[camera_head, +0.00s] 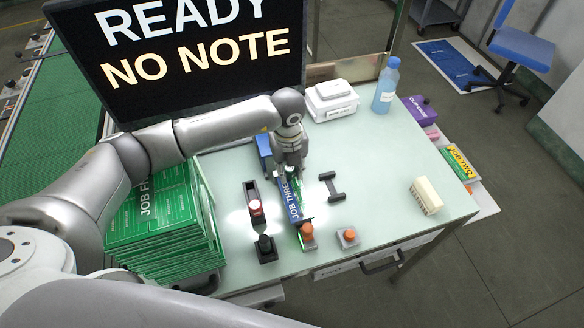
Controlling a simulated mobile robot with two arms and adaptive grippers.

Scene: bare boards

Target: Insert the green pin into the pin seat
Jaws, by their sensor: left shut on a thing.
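My left gripper (293,170) points down at the upper end of a blue and green board marked JOB THREE (294,207). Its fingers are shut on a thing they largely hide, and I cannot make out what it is. No clearly recognisable green pin or pin seat shows. A dark green knob (265,243) on a black block stands left of the board's lower end. An orange knob (307,230) is at the board's lower end, and another sits on a grey block (348,239) to the right. My right gripper is not in view.
A black block with a red and white top (256,207) stands left of the board. A dark bracket (332,187) and a cream block (426,195) lie right. A green board stack (155,220), monitor (185,50), white box (332,100) and blue bottle (386,86) surround the pale table (385,160).

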